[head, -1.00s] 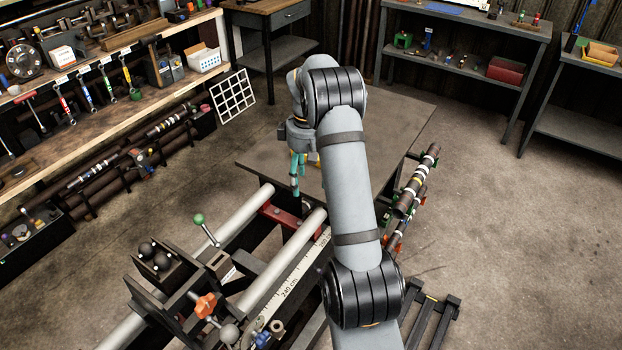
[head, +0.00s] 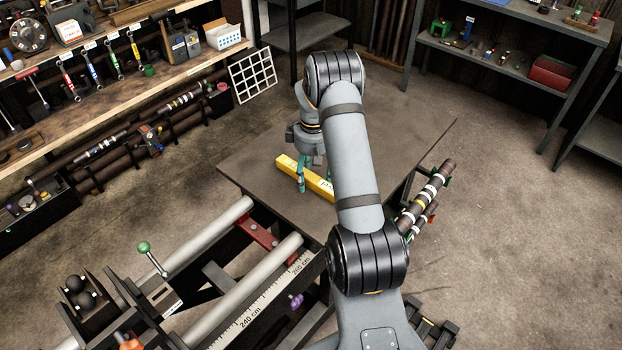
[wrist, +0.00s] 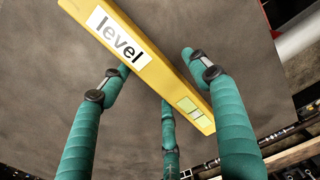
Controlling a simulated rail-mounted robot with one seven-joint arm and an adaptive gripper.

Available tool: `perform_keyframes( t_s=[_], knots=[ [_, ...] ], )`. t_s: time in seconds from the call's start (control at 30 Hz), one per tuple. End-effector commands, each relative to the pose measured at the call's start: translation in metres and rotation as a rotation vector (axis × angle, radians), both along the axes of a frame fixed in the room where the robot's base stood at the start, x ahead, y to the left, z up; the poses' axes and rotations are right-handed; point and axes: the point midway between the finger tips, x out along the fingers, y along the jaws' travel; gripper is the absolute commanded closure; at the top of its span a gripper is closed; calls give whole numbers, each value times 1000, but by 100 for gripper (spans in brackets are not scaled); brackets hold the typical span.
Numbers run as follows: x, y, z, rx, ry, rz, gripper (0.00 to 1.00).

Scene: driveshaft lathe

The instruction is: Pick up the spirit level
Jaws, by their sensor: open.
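The spirit level (head: 288,164) is a long yellow bar lying on the dark flat table; my arm hides its right end in the head view. In the wrist view the level (wrist: 165,76) runs diagonally from top left to lower right, with a white "level" label and a pale green vial window. My gripper (head: 309,178) has teal fingers and is over the level. In the wrist view my gripper (wrist: 150,76) is open, with fingers spread on both sides of the level and a third finger near its lower edge. I cannot tell whether any finger touches it.
The dark table (head: 245,172) is otherwise mostly bare. The lathe rails (head: 225,225) lie in front of it. A rack of dark shafts (head: 425,200) stands at its right side. A workbench with tools (head: 120,45) runs along the left.

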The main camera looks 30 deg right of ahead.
Motion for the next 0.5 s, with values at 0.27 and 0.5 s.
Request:
perform_keyframes(
  t_s=[0.27, 0.5],
  knots=[
    [0, 0, -1, 0, 0, -1, 43],
    [0, 0, 0, 0, 0, -1, 57]
  ],
)
